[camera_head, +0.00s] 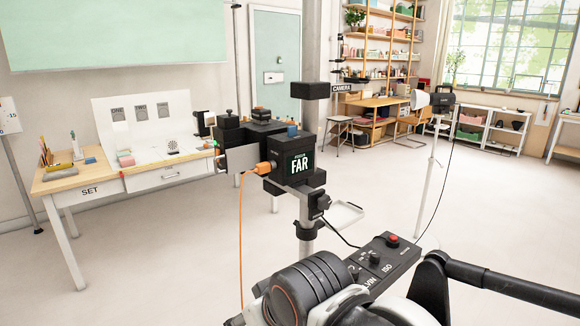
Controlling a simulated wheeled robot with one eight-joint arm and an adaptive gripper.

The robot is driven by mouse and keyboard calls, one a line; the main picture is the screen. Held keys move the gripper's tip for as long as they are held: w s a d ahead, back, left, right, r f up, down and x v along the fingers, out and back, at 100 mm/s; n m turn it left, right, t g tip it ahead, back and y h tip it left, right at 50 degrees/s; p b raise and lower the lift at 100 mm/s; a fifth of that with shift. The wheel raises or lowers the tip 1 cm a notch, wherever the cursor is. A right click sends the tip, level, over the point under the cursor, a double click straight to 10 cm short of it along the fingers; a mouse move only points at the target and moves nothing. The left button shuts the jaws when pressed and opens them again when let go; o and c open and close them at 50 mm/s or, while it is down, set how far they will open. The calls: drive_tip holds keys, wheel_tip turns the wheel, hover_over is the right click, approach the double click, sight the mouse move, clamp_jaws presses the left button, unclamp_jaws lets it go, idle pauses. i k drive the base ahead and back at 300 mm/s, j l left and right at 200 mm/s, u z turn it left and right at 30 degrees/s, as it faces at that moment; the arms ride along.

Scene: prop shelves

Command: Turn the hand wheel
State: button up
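I cannot make out a hand wheel for certain. A small round dotted piece (172,143) on the white desk is too small to identify. A dark control box (383,258) with a red button stands low in front, with a knob on top. Large black and pale rounded parts fill the bottom edge, likely parts of my arm, and may hide things behind them. My gripper's fingers do not show.
The SET desk (148,179) at left carries small props and a white backboard. A black bar (510,286) crosses the lower right. The pale floor between is mostly clear.

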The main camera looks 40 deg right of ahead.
sight(324, 202)
drive_tip(key=z, duration=1.05)
